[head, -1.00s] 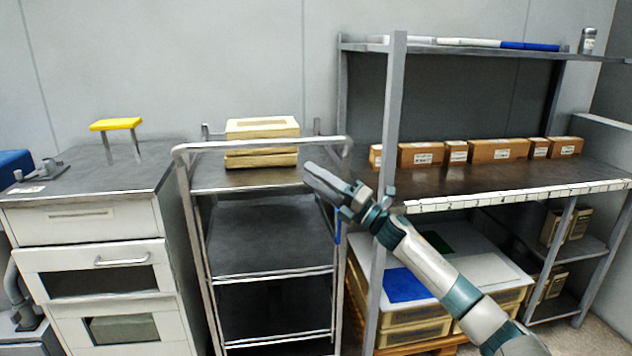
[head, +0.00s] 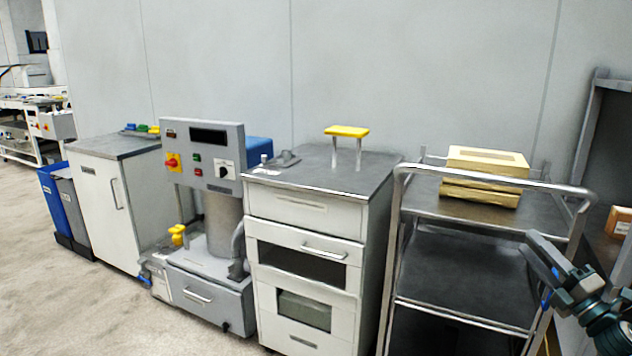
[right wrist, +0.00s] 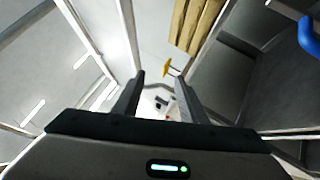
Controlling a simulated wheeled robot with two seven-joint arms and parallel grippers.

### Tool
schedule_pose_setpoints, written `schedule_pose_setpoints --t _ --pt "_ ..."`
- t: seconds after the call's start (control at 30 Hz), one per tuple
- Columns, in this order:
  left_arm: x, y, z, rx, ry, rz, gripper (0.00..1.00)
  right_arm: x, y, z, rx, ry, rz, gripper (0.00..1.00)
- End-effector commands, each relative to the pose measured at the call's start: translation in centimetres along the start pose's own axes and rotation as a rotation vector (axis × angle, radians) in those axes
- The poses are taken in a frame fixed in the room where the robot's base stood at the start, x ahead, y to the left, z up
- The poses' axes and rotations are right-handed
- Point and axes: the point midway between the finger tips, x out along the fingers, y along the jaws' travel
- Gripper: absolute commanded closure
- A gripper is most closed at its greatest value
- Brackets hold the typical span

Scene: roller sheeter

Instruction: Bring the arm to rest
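My right gripper (head: 540,258) is at the lower right of the head view, in front of the right side of the metal cart (head: 470,262). In the right wrist view its two dark fingers (right wrist: 160,92) stand apart with nothing between them, so it is open and empty. Only the gripper and a short part of my right arm show in the head view. My left gripper is in neither view.
Pale boxes (head: 485,170) are stacked on the cart's top shelf. A white drawer cabinet (head: 305,240) with a yellow-topped stand (head: 346,132) is beside the cart. A machine with a control panel (head: 205,150) stands further left. The floor (head: 120,310) at the left is clear.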

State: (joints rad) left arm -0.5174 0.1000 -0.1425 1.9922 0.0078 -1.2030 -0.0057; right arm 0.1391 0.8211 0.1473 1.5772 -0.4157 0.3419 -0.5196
Motion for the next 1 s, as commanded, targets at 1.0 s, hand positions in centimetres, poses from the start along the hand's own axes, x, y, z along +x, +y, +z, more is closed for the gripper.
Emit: schedule_pose_setpoints --t 1.0 --pt "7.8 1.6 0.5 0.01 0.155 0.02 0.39 -32.5 -36.8 -34.4 1.171 -0.663 -0.866 0.62"
